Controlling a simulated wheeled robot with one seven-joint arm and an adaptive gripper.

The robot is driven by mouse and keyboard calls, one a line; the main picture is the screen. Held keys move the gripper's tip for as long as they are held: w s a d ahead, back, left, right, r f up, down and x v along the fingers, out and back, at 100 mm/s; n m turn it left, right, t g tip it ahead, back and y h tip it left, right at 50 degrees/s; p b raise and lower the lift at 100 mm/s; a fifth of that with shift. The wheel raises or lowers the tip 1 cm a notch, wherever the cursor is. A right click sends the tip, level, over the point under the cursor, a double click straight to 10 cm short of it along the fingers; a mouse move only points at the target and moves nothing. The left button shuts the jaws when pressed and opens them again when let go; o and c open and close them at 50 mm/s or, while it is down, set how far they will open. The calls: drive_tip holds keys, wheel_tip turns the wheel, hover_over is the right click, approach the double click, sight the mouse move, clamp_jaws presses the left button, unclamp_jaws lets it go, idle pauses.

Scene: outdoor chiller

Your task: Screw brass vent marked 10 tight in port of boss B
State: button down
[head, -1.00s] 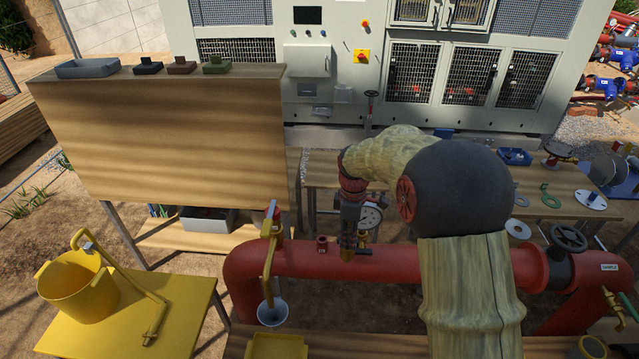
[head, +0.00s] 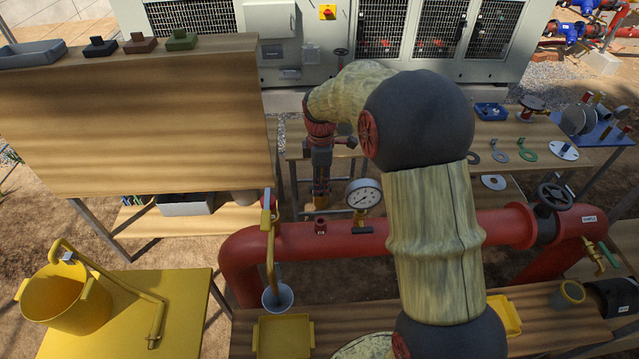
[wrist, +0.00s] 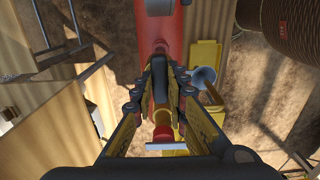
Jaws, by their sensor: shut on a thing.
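My gripper (head: 320,196) points down just above and behind a short red boss (head: 320,226) on the red pipe (head: 410,236). A small label sits on the boss, too small to read. In the wrist view the fingers (wrist: 168,85) are shut on a small brass-coloured piece (wrist: 163,116), which I take for the vent. Most of it is hidden by the fingers, and its number cannot be read. A pressure gauge (head: 363,196) stands on the pipe right of the gripper, above a dark plate (head: 362,230).
A yellow tray (head: 284,335) lies in front. A yellow bucket (head: 68,298) is at left. A handwheel valve (head: 554,197) is at right. The wooden board (head: 130,125) blocks the left rear.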

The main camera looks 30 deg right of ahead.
sight(321, 203)
drive_tip(key=shift+f+b, duration=1.6)
drive_tip(key=shift+f, duration=1.25)
drive_tip(key=shift+f, duration=0.35)
drive_tip(key=shift+f+b, duration=0.35)
drive_tip(key=shift+b, duration=0.05)
drive_tip(key=shift+f, duration=0.45)
drive_tip(key=m, duration=0.5)
drive_tip(key=shift+b, duration=0.3)
drive_tip(key=m, duration=0.3)
drive_tip(key=shift+f, duration=0.1)
drive_tip(key=shift+s, duration=0.1)
